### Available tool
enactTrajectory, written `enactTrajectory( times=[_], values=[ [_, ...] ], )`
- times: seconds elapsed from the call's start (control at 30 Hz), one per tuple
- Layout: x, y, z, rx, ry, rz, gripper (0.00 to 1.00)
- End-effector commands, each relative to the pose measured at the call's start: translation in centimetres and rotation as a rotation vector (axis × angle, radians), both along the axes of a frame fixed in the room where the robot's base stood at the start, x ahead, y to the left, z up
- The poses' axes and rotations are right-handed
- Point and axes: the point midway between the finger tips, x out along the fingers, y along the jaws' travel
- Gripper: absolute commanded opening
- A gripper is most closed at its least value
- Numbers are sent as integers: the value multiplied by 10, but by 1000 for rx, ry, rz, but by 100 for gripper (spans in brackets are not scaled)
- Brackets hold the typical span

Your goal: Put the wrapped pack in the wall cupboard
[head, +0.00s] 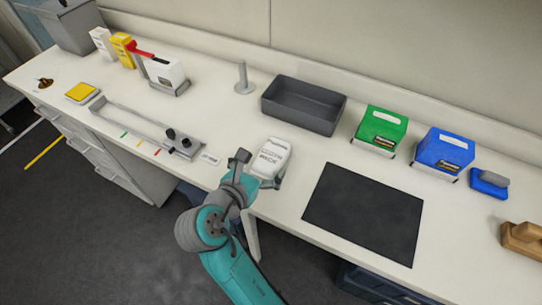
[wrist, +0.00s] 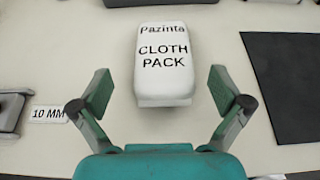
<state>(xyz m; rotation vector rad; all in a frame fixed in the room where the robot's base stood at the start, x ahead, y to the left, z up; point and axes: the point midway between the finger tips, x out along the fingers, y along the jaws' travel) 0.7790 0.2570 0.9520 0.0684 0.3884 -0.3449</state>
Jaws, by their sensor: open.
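The wrapped pack is a white block labelled "Pazinta CLOTH PACK" (wrist: 164,80). It lies on the bench, and in the head view the white pack (head: 271,157) sits just beyond my gripper (head: 262,172). In the wrist view my gripper (wrist: 162,92) is open, with one finger on each side of the pack's near end. The fingers look apart from the pack, with bench showing between. The gripper is partly hidden by my wrist in the head view. The wall cupboard is not visible in either view.
A dark grey tray (head: 303,105) stands behind the pack. A black mat (head: 364,213) lies to its right, and a grey rail fixture (head: 140,122) to its left. Green (head: 380,128) and blue (head: 444,150) boxes stand at the back right. Bare bench surrounds the pack.

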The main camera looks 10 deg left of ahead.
Motion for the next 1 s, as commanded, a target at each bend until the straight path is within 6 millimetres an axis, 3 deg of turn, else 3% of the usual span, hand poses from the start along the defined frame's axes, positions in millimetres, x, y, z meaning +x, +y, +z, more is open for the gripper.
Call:
enactTrajectory(
  times=[0.4, 0.7, 0.77, 0.97, 1.0],
  values=[
    [43, -20, -11, 0, 0, -1, 100],
    [47, -20, -13, 0, 0, 1, 100],
    [47, -20, -13, 0, 0, 1, 88],
    [46, -20, -13, 1, 1, 1, 38],
    [46, -20, -13, 1, 1, 1, 36]
  ],
)
